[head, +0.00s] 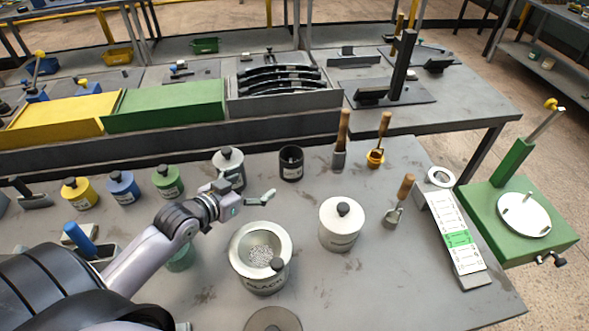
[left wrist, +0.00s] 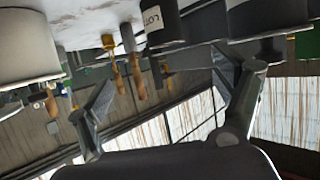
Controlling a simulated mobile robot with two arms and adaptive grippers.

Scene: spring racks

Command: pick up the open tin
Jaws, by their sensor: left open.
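A large pale tin (head: 248,272) with an open top stands at the front middle of the table in the head view. Light pellets show inside it, and a dark knob shows at its rim. A smaller black tin (head: 291,168), also open at the top, stands farther back with a white label. A black labelled tin also shows in the left wrist view (left wrist: 161,24). My left gripper (head: 247,192) is open and empty, behind the pale tin and to the left of and nearer than the black one. Its spread fingers show in the left wrist view (left wrist: 166,75).
A closed white pot (head: 341,228) stands right of the pale tin. A closed grey canister (head: 229,168) is close behind my left gripper. A wooden-handled scoop (head: 397,205), a label strip (head: 457,240) and a green stand (head: 512,185) are to the right. A round lid (head: 272,320) lies in front.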

